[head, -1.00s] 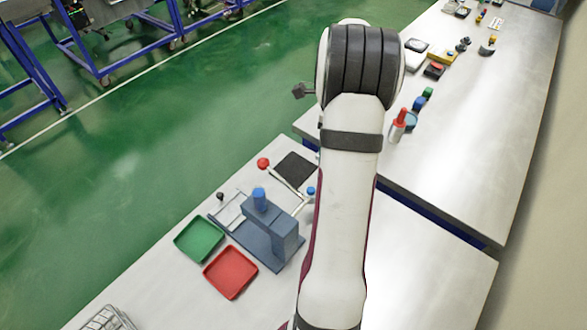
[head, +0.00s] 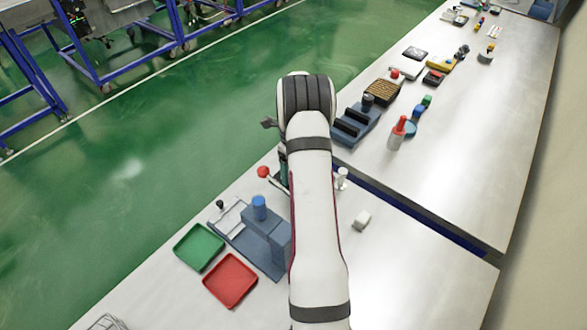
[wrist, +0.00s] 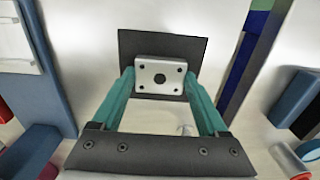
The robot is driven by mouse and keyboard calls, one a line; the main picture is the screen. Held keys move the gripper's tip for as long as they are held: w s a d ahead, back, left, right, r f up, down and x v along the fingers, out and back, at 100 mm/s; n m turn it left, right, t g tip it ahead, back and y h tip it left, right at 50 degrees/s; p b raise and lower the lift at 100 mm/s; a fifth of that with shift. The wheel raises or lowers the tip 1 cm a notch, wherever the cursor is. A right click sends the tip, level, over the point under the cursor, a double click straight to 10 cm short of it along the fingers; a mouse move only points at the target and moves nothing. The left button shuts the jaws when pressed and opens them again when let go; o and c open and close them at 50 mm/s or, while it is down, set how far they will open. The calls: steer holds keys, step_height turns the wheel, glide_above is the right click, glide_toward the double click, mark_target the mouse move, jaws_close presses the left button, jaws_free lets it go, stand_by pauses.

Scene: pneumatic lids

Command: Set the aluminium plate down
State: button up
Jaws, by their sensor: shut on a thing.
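The aluminium plate (wrist: 147,67) is a small, pale rectangle with dark holes, seen in the wrist view. The teal fingers of my gripper (wrist: 160,78) are shut on it from both sides. Behind the plate lies a dark square pad (wrist: 185,47) on the light table. The plate overlaps the pad's near part in the picture; I cannot tell whether it touches it. In the head view my arm hides the plate and the pad, and only a sliver of a teal finger shows.
A blue-grey press (head: 262,225) with a blue knob stands near my arm, beside a green tray (head: 199,247) and a red tray (head: 230,280). A red ball knob (head: 263,172) is close to the gripper. A gap separates the two tables.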

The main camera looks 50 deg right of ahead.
steer(key=shift+f, duration=0.15)
steer(key=o, duration=1.5)
step_height(320, 180, up, 12)
steer(key=shift+r, duration=0.2)
